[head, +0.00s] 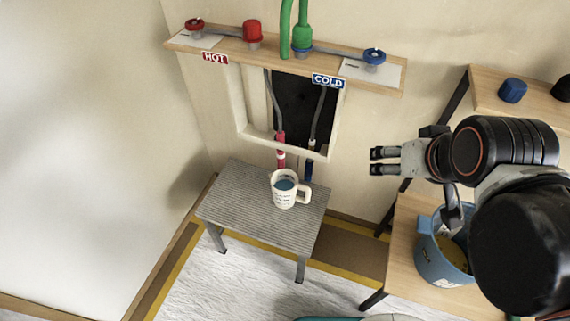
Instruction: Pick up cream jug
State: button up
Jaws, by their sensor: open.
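A cream jug (283,199) with a handle on its right side stands upright on a small grey slatted table (240,204). Dark markings show on its side and its inside looks blue. My gripper (374,161) is to the right of the jug and apart from it. Its fingers point left and are open, with nothing between them.
A wooden shelf (387,85) above carries red, green and blue fittings. Hoses hang through a wall opening (300,108) behind the jug. A blue bucket (428,262) stands on a wooden shelf unit at right. White sheeting (240,280) covers the floor.

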aim_at(284, 183)
jog(key=z, duration=1.4)
jog(key=u, duration=2.05)
jog(key=k+l+u, duration=0.1)
jog(key=l, duration=0.3)
jog(key=k+l+u, duration=0.15)
jog(key=l, duration=0.2)
